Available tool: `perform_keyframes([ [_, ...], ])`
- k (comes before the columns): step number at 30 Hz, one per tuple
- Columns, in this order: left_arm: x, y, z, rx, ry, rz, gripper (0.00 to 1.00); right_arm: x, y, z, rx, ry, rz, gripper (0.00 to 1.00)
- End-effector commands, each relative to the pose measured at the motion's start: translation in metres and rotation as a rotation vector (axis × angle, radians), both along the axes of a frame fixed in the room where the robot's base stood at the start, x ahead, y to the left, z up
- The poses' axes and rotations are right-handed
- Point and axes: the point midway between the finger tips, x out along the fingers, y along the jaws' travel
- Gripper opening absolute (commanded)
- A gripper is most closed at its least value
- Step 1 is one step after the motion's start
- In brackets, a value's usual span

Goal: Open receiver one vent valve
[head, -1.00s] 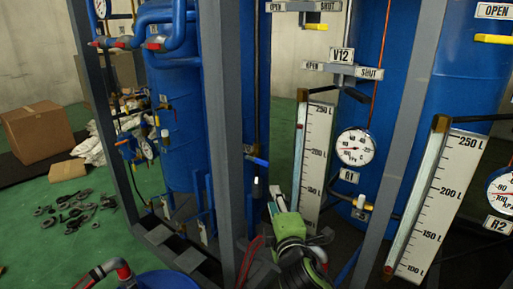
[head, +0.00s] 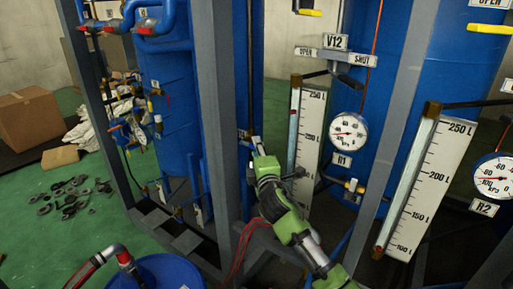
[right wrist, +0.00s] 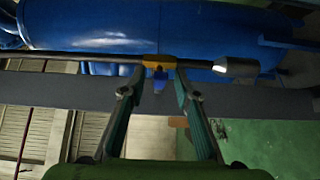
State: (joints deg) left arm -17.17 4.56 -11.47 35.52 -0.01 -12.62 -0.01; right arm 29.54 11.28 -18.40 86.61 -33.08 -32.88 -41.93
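In the right wrist view a brass valve (right wrist: 157,62) with a blue handle (right wrist: 160,80) sits on a dark pipe (right wrist: 90,56). My right gripper (right wrist: 155,78) is open, with one finger on each side of the blue handle; I cannot tell whether they touch it. In the head view my right gripper (head: 257,145) reaches up beside the grey frame post and hides this valve. Receiver R1 (head: 386,80) is the blue tank at centre right, with an R1 tag (head: 341,160) and a V12 sign (head: 334,42). My left gripper is not in view.
A grey post (head: 221,110) stands just left of my right gripper. A level gauge (head: 307,130) and round dial (head: 348,129) are close on its right. A second post (head: 398,110) is farther right. A blue drum (head: 165,272) with a pipe stands front left.

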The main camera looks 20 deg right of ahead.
Motion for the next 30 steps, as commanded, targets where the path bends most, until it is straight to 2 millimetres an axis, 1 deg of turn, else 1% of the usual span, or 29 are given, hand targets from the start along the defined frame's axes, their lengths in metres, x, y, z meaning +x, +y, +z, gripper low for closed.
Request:
perform_keyframes([
  [1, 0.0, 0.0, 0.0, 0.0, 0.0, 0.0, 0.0, 0.005, -0.001, 0.0, 0.0, 0.001, -0.001, 0.29],
  [5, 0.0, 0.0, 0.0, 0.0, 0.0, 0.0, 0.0, 0.011, -0.001, 0.0, 0.001, -0.001, 0.0, 0.29],
  [14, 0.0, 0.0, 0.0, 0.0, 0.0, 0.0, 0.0, 0.012, -0.001, 0.0, 0.0, 0.0, 0.0, 0.29],
  [17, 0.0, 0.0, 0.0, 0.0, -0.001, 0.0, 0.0, 0.012, -0.001, 0.0, 0.0, 0.0, 0.0, 0.06],
  [18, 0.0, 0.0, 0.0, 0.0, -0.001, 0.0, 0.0, 0.012, -0.001, 0.0, 0.0, 0.0, 0.0, 0.0],
  [25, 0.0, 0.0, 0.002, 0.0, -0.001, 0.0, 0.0, 0.012, -0.001, 0.0, -0.002, 0.003, 0.0, 0.0],
  [30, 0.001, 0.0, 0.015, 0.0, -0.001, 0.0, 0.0, 0.013, -0.001, 0.005, -0.017, 0.021, 0.001, 0.0],
])
